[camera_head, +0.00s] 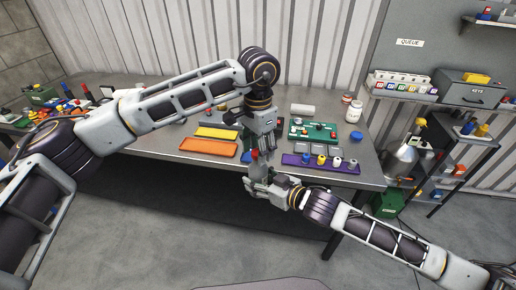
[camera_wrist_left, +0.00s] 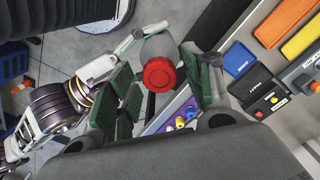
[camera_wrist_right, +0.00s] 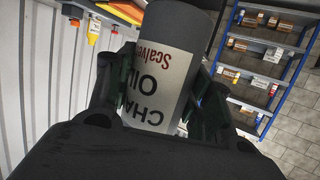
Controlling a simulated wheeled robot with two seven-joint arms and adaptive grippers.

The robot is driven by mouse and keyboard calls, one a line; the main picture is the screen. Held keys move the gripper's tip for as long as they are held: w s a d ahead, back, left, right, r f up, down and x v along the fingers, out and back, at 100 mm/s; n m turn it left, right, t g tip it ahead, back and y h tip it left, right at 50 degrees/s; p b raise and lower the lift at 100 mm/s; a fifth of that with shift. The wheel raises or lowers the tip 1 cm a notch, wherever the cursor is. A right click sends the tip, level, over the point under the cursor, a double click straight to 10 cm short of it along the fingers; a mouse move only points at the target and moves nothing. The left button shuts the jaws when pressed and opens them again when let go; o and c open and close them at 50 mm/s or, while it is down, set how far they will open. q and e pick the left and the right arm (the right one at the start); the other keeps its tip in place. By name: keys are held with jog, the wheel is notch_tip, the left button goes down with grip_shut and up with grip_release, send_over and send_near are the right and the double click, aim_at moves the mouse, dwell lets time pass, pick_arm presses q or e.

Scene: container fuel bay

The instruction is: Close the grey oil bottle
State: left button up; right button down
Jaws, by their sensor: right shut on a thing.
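The grey oil bottle with a white "CHAIN OIL" label (camera_wrist_right: 160,80) is between the fingers of my right gripper (camera_head: 257,179), which is shut on its body. The bottle is held off the table, in front of its edge. A red cap (camera_wrist_left: 159,74) shows at the bottle's top end in the left wrist view; I cannot tell whether it is fully seated. My left gripper (camera_wrist_left: 160,85) is open, pointing down over the bottle, with a finger on each side of the cap and visible gaps. In the head view the cap (camera_head: 254,154) is small and partly hidden by the left gripper.
The metal table (camera_head: 375,175) holds a purple tray (camera_head: 292,160) with coloured caps, a green tray (camera_head: 300,132), an orange tray (camera_head: 208,147) and a yellow tray (camera_head: 216,133). White jars (camera_head: 354,112) stand at the back. Shelves (camera_head: 470,150) are at the right.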

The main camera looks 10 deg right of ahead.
pick_arm(q)
jog(key=shift+r, duration=0.1)
jog(key=shift+r, duration=2.15)
jog(key=shift+r, duration=0.1)
jog(key=shift+c, duration=0.3)
